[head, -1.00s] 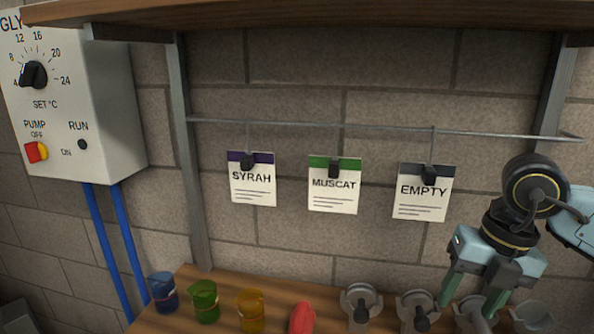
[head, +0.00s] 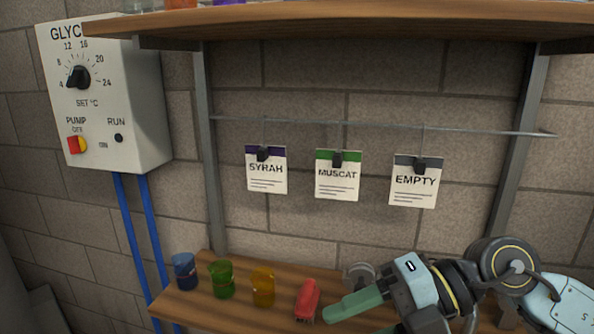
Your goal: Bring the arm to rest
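My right arm comes in from the lower right. Its gripper (head: 345,305) points left over the right part of the lower shelf. I see nothing held. My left arm is not in view.
A lower wooden shelf (head: 190,305) carries a blue cup (head: 184,272), a green jug (head: 222,279), an amber cup (head: 262,288), a red object (head: 307,300) and a grey metal fitting (head: 359,275). SYRAH, MUSCAT and EMPTY cards hang from a rail. An upper shelf (head: 350,25) juts out above.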

